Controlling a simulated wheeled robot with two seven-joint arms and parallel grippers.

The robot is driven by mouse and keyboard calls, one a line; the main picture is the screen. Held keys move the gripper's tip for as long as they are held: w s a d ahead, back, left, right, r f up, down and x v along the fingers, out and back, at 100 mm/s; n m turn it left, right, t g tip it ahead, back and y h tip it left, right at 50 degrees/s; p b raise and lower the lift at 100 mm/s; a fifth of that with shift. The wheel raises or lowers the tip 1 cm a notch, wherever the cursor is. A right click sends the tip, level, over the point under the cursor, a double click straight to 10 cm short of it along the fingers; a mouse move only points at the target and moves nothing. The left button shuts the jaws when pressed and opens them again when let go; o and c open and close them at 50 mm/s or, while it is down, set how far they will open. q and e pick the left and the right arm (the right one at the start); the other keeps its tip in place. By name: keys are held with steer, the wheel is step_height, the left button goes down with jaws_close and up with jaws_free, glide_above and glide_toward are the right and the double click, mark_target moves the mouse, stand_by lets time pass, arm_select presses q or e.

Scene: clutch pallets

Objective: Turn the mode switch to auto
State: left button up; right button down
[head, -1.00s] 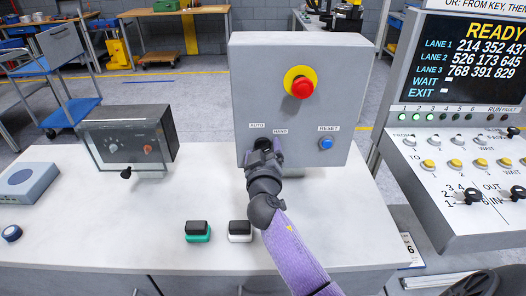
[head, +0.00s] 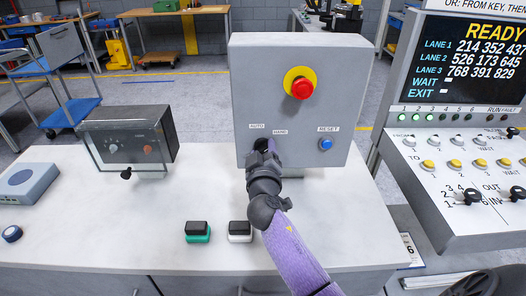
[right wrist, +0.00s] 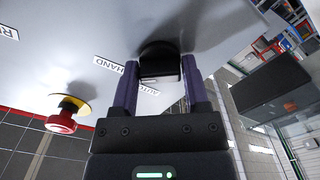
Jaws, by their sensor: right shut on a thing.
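The grey control box (head: 345,80) stands on the white bench. Its mode switch is a black knob (right wrist: 160,62) low on the front face, beneath the AUTO label (head: 257,126) and the HAND label (head: 280,132). My right gripper (head: 264,148) is shut on the knob, with one purple finger on each side in the right wrist view (right wrist: 160,85). The gripper hides most of the knob in the head view, so I cannot tell which label it points to. My left gripper is out of view.
On the same box are a red emergency button (head: 302,88) and a blue reset button (head: 325,144). A dark box with a clear cover (head: 128,140) stands at left. Green (head: 197,232) and white (head: 240,231) blocks with black tops lie near the front. A lane console (head: 450,180) stands at right.

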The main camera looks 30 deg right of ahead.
steer(key=n, duration=0.2)
steer(key=shift+n, duration=0.4)
steer(key=shift+n+p, duration=0.35)
steer(key=shift+n, duration=0.55)
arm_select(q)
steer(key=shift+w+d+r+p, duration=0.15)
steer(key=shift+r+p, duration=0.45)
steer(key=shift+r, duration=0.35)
arm_select(e)
steer(key=n, duration=0.5)
steer(key=shift+n, duration=0.4)
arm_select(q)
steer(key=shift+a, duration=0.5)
arm_select(e)
steer(key=shift+c, duration=0.8)
jaws_free()
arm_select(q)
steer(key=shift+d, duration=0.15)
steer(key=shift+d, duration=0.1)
